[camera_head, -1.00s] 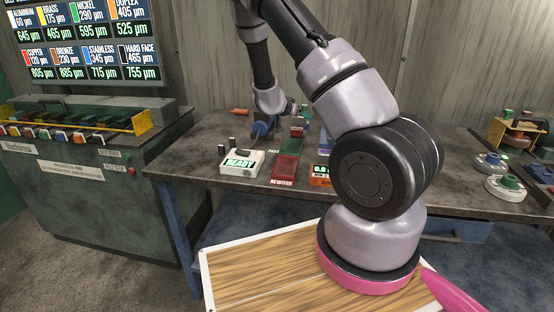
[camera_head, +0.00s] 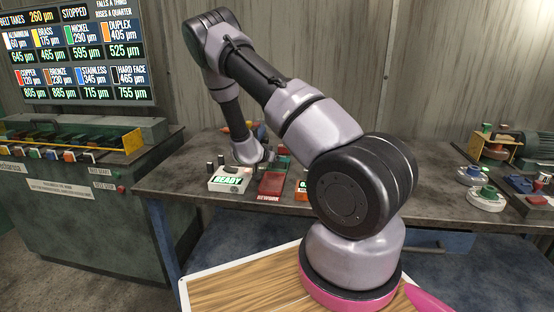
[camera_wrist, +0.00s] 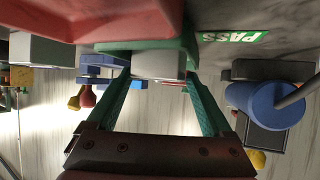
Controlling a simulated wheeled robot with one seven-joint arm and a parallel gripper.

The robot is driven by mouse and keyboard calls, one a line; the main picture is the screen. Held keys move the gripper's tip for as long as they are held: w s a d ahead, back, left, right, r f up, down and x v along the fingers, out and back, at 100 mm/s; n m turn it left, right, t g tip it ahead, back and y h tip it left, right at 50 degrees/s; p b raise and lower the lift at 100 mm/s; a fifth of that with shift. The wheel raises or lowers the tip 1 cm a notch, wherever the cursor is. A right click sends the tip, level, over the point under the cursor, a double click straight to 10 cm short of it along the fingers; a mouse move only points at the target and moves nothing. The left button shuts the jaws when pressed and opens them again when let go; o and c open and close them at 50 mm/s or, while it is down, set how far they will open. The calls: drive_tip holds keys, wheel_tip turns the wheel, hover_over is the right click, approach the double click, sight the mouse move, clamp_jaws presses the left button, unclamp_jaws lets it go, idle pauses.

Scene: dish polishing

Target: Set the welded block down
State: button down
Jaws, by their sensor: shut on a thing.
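In the wrist view, which shows the scene upside down, my gripper (camera_wrist: 158,76) is shut on a grey block (camera_wrist: 158,66), with one green finger on each side of it. The block is at the green pad (camera_wrist: 148,45) beside the PASS label (camera_wrist: 233,37); whether it touches the pad or hangs just over it I cannot tell. In the head view my wrist is low over the bench, behind the READY box (camera_head: 230,179); the fingertips and the block are hidden there.
The red REWORK tray (camera_head: 272,186) lies beside the READY box; its red surface also fills the top left of the wrist view (camera_wrist: 100,15). A blue cylinder (camera_wrist: 275,103) stands close to my right finger in the wrist view. Round fixtures (camera_head: 486,198) stand at the bench's right.

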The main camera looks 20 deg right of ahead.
unclamp_jaws()
drive_tip(key=shift+f, duration=0.1)
